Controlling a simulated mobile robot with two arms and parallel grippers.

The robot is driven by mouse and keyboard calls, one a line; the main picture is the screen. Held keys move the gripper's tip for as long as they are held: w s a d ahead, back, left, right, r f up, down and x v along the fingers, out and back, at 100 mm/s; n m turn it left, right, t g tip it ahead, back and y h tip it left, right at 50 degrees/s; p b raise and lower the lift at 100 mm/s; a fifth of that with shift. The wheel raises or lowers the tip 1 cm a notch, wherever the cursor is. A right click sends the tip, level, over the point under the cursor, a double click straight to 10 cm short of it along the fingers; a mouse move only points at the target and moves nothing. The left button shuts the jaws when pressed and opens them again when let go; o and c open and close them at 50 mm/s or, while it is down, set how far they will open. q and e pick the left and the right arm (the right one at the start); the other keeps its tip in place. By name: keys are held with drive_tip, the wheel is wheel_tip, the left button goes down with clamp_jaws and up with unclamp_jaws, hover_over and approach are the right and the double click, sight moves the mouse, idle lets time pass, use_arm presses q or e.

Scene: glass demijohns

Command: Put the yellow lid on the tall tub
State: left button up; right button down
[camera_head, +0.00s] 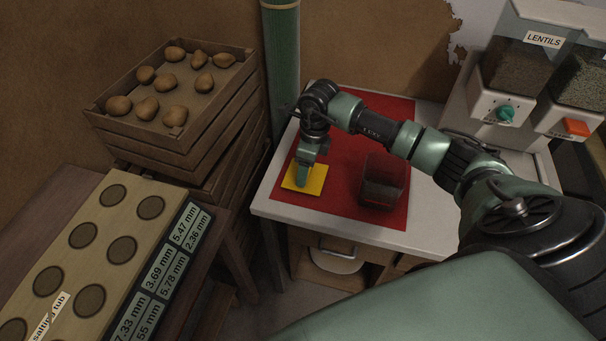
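The yellow lid (317,181) is a flat square at the left side of a red mat. My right gripper (303,181) reaches in from the right and points down at the lid, its tips at or just above the lid's left part. The fingers look close together, but I cannot tell whether they grip anything. A dark, see-through tub (383,183) with an open top stands on the mat, right of the lid; it is the only tub I can make out. My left gripper is not in view.
The red mat (340,150) lies on a white table (272,205). A potato crate (215,122) stands at the left, above a board with round holes (110,225). A green post (282,60) rises behind. Lentil dispensers (515,75) stand at the back right.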

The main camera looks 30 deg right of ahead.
drive_tip(key=shift+r, duration=0.25)
drive_tip(key=shift+r+p, duration=0.6)
drive_tip(key=shift+r, duration=0.15)
drive_tip(key=shift+r, duration=0.1)
drive_tip(key=shift+r+p, duration=1.55)
drive_tip(key=shift+r, duration=0.9)
